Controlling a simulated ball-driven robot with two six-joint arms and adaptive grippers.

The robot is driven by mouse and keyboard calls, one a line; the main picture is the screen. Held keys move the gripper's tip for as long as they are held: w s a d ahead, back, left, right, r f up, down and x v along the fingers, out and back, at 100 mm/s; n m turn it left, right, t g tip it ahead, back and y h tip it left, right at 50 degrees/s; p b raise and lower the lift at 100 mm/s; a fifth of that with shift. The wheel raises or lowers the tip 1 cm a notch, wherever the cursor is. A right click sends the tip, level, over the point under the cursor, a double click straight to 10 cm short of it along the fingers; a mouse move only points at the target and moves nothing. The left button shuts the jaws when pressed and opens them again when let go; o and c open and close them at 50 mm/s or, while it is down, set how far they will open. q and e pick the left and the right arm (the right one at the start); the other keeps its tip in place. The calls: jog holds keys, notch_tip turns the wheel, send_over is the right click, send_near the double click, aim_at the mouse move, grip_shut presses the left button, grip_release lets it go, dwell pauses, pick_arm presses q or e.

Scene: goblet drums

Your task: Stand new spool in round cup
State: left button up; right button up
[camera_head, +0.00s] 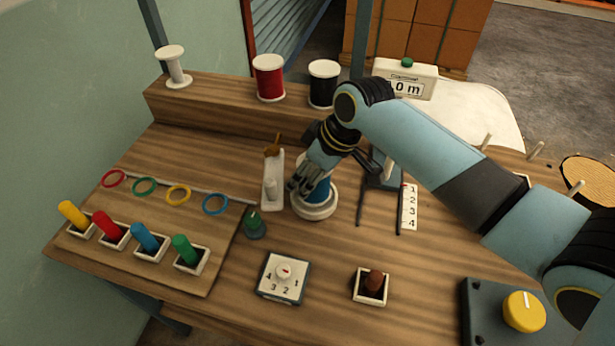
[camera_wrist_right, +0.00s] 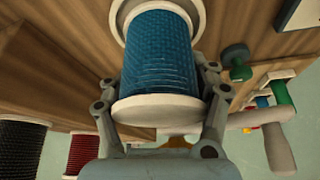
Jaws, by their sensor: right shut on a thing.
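The blue spool (camera_head: 322,192) with white flanges stands near the middle of the bench, partly hidden by my right gripper (camera_head: 311,181). That gripper is shut on it from above, fingers on either side. A white round rim, which looks like the round cup (camera_head: 313,212), surrounds the spool's base. In the right wrist view the blue winding (camera_wrist_right: 160,50) fills the middle between the fingers, its near white flange (camera_wrist_right: 160,108) facing the camera. The far end meets a white ring (camera_wrist_right: 119,22); I cannot tell whether it rests fully on the bottom. My left gripper is not in view.
A white spool (camera_head: 173,68), red spool (camera_head: 269,78) and black spool (camera_head: 323,84) stand on the rear shelf. A white lever plate (camera_head: 273,180) and green knob (camera_head: 255,224) are close left of the gripper. A dial box (camera_head: 283,277) is in front.

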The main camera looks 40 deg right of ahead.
jog(key=shift+f, duration=0.75)
jog(key=o, duration=1.4)
jog(key=shift+f, duration=0.1)
jog(key=shift+o, duration=0.2)
jog(key=v, duration=1.2)
jog(key=shift+p, duration=0.4)
